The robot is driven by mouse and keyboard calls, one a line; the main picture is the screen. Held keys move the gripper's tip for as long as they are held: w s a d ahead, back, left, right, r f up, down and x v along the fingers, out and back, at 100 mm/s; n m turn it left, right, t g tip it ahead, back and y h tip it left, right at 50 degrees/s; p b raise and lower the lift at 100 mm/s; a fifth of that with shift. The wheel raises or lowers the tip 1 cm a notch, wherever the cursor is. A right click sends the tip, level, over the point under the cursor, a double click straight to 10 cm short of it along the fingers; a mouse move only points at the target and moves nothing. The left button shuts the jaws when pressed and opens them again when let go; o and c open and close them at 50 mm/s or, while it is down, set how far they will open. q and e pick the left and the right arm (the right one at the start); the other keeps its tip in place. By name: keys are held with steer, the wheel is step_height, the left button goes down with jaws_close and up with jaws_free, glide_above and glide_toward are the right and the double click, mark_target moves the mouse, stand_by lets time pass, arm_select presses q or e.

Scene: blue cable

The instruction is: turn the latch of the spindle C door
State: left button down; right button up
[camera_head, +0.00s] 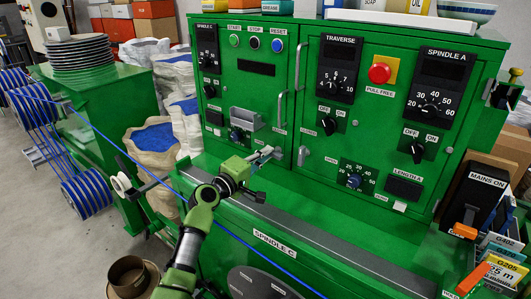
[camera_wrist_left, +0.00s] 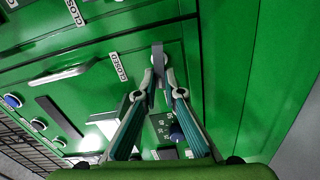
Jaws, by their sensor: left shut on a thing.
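The spindle C door (camera_head: 211,125) is the left green door of the cabinet, with start, stop and reset buttons at its top. My left gripper (camera_head: 274,153) is at the lower right corner of this door. In the left wrist view, my left gripper (camera_wrist_left: 160,88) is shut on the grey latch (camera_wrist_left: 158,62) of the door. The fingertips lie on both sides of the latch. The gripper hides the latch in the head view. A "CLOSED" label (camera_wrist_left: 117,66) sits beside the latch. My right gripper is not in view.
The door's handle (camera_head: 282,111) rises above the latch. The neighbouring door has its own grey latch (camera_head: 303,156) close to the right. A blue cable (camera_head: 125,151) runs diagonally from the spools (camera_head: 88,194) past my left arm.

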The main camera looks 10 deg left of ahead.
arm_select(q)
steer(key=shift+f+n, duration=0.15)
steer(key=shift+n, duration=0.65)
steer(key=c, duration=2.1)
jaws_free()
steer(key=shift+c, duration=0.2)
steer(key=v, duration=1.2)
steer(key=shift+f, duration=0.1)
